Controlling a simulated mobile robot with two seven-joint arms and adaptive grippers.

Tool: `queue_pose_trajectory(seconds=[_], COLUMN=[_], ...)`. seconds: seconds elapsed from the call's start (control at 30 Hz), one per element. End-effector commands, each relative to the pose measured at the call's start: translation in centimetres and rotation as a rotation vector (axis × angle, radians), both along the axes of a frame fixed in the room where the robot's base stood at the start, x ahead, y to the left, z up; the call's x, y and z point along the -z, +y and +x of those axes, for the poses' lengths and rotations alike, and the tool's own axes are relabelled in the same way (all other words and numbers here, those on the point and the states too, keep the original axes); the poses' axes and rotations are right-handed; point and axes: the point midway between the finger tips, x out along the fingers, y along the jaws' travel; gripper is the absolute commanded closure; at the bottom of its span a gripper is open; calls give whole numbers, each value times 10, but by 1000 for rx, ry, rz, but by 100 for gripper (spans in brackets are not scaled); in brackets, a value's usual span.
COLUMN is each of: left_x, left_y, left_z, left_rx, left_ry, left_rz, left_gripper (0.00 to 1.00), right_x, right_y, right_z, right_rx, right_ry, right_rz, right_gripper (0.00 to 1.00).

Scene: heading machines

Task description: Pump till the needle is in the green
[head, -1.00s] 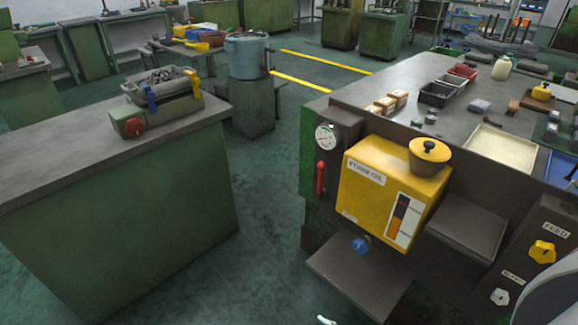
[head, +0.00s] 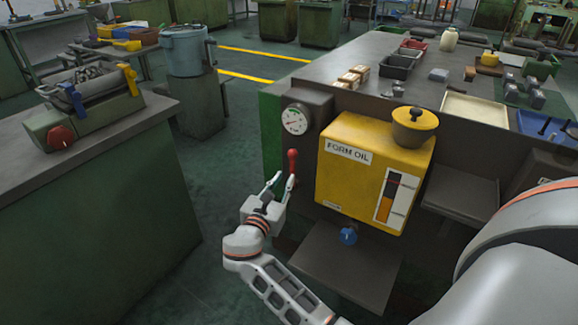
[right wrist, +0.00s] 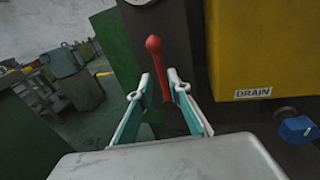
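The pressure gauge (head: 295,119) is a round white dial on a dark housing at the machine's left corner. Its needle is too small to read surely. The red ball-topped pump lever (head: 292,160) stands below the gauge; in the right wrist view the lever (right wrist: 157,72) is upright, leaning slightly. My right gripper (head: 280,181) is open at the lever. In the right wrist view the fingers of my right gripper (right wrist: 160,80) stand apart on either side of the shaft, with gaps showing. The lever's lower end is hidden. My left gripper is not in view.
A yellow form oil tank (head: 350,185) stands just right of the lever, with a blue drain knob (head: 348,236) under it. A dark shelf (head: 345,270) juts out below. A green bench (head: 90,220) stands left; the floor between is clear.

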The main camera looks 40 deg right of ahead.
Motion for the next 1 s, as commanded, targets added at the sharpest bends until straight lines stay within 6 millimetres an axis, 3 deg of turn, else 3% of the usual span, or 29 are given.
queue_pose_trajectory(seconds=[0.17,0.6,1.0], left_x=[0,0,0], left_y=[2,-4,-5], left_z=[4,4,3], left_rx=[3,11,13], left_ry=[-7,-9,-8], left_rz=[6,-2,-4], left_gripper=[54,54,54], right_x=[-11,-10,-11], right_y=[-8,-58,-66], right_z=[6,40,45], right_rx=[24,21,21], right_ry=[19,18,16], right_rz=[-52,-50,-46], right_gripper=[82,82,82])
